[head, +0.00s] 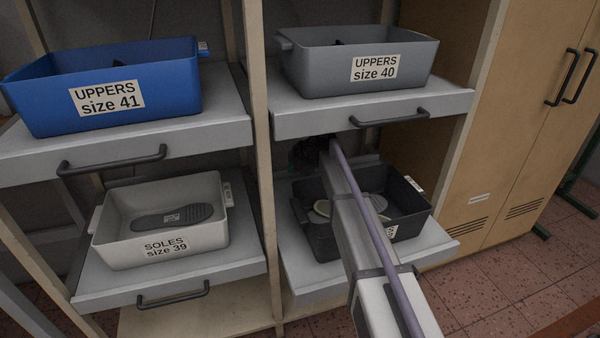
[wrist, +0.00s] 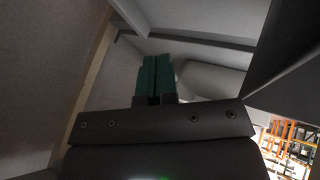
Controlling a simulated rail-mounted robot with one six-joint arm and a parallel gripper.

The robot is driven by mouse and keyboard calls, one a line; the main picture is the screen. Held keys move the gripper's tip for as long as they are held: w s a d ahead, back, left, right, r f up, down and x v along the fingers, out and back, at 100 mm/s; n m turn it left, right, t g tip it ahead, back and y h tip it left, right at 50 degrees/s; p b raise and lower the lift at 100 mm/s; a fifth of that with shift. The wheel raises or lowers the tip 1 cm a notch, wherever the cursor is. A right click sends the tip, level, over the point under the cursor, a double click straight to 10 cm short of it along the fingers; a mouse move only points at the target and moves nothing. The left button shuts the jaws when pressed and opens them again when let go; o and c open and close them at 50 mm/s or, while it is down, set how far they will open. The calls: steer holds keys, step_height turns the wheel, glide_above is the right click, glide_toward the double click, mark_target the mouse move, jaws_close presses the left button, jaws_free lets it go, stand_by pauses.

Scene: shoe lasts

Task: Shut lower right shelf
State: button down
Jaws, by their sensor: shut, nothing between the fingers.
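The lower right shelf (head: 308,283) is a light grey board that juts out past the wooden post. It bears a black bin (head: 322,240) with pale soles inside and a label mostly hidden by my arm. My arm crosses over this shelf and bin and hides the middle of the shelf's front, and no handle shows there. My gripper (head: 310,152) is a dark shape behind the bin, under the upper right shelf, partly in shadow. In the wrist view its green fingers (wrist: 154,78) are together with nothing between them.
The upper right shelf (head: 455,103) with a grey bin (head: 320,75) hangs close above my arm. Left are shelves with a blue bin (head: 170,105) and a white bin (head: 105,245). A wooden post (head: 258,120) divides the columns. A wooden cabinet (head: 530,120) stands right.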

steer(key=b, duration=0.9)
glide_toward(276, 183)
steer(key=a+f, duration=0.1)
steer(key=f, duration=0.1)
steer(key=a+f, duration=0.2)
steer(key=f, duration=0.1)
steer(key=shift+a+f, duration=0.3)
steer(key=shift+a, duration=0.1)
steer(key=w, duration=0.1)
steer(key=w+r+p, duration=0.1)
steer(key=shift+w+a, duration=0.25)
steer(key=shift+w, duration=0.1)
steer(key=shift+w+a, duration=0.15)
steer(key=shift+w, duration=0.4)
